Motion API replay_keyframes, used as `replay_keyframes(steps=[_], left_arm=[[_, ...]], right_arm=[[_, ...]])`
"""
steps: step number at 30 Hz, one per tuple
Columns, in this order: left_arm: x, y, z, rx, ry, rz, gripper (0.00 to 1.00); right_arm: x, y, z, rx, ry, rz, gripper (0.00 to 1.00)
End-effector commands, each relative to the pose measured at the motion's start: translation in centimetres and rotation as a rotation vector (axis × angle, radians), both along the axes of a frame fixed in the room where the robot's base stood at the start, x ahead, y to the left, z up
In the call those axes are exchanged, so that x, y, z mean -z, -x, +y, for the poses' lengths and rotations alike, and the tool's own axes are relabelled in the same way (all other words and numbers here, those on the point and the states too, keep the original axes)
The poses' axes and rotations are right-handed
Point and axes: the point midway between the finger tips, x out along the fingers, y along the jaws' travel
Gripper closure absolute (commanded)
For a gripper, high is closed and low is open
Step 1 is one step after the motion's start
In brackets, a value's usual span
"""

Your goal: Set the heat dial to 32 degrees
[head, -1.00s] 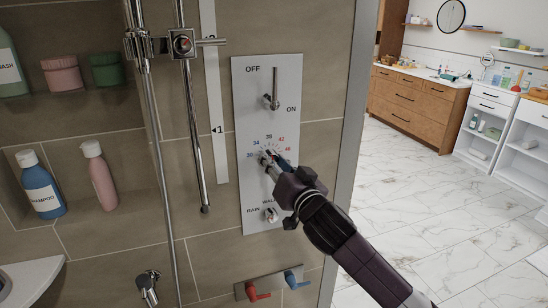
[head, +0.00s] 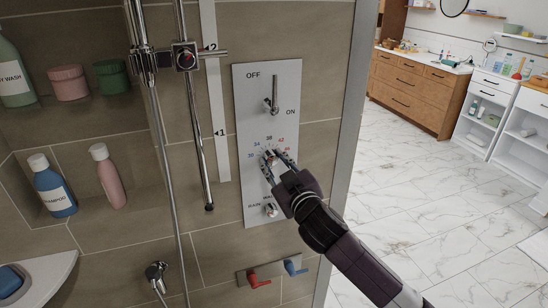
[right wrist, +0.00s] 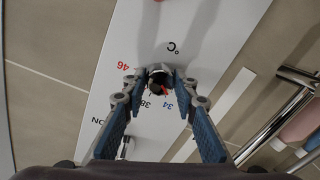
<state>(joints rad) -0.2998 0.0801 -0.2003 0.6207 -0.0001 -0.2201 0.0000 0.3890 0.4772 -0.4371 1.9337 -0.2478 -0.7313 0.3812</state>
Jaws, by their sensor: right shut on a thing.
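The heat dial (head: 270,156) is a small metal knob on the white control panel (head: 250,115). Numbers from 30 to 46 arc above it. My right gripper (head: 277,159) reaches it from the lower right, one finger on each side, shut on the dial. In the right wrist view the dial (right wrist: 158,84) sits between the fingertips of the right gripper (right wrist: 158,90). A red mark shows on or beside the knob near the 34 side. The fingers partly hide the dial and scale, so its exact setting cannot be read. My left gripper is not in view.
An on/off lever (head: 274,95) is above the dial and a rain/wall selector (head: 270,210) is below it, close to my gripper. A shower pipe (head: 195,130) runs at left. Open floor lies right.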

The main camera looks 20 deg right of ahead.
Motion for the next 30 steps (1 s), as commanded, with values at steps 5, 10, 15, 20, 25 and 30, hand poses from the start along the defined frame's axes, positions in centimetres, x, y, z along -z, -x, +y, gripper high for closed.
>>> replay_keyframes(steps=[5,10,15,20,25,30], left_arm=[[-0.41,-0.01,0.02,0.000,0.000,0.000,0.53],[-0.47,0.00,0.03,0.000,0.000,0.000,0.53],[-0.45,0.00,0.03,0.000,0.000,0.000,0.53],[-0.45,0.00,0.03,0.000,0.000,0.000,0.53],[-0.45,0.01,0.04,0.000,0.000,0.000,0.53],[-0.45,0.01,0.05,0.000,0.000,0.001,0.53]], right_arm=[[-0.02,-0.01,-0.04,0.001,0.044,-0.001,0.98],[0.02,-0.02,-0.03,0.001,0.060,-0.002,0.98],[0.04,-0.02,-0.03,0.001,0.061,-0.002,0.98],[0.04,-0.01,-0.02,0.001,0.060,-0.002,0.98],[0.03,-0.01,-0.01,0.001,0.060,-0.002,0.56],[0.01,-0.01,0.00,0.000,0.060,-0.003,0.56]])
